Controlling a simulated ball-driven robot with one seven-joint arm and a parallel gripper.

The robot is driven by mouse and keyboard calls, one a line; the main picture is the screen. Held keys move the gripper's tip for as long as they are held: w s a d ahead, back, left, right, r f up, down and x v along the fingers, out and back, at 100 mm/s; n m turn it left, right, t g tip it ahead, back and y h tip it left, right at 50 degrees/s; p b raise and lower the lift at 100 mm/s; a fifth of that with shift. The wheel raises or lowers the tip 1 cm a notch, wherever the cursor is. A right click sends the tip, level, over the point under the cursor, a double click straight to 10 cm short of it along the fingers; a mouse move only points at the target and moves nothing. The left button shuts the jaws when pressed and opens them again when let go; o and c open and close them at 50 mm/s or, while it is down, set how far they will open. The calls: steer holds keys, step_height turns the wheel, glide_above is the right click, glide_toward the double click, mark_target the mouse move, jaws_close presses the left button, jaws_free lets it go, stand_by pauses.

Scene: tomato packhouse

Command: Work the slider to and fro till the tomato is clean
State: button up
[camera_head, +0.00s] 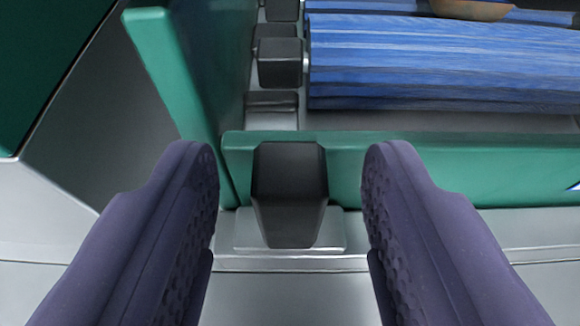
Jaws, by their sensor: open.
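The slider's dark handle (289,195) is a black tapered block. It stands on a pale metal plate at the front of the green frame, in the lower middle of the view. My gripper (290,170) is open, with one purple finger on each side of the handle. Gaps show between both fingers and the handle. Part of a round orange-brown thing (470,9), perhaps the tomato, shows at the top edge above a blue streaked roller. Most of it is cut off, so its cleanliness cannot be told.
A blue roller (440,60) lies behind the low green front wall (480,165). A taller green side wall (175,85) rises close by my left finger. Black blocks (280,62) line the roller's left end. A bare metal ledge (290,290) runs along the front.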

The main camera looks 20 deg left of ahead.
jaws_close()
steer(key=shift+d, duration=0.1)
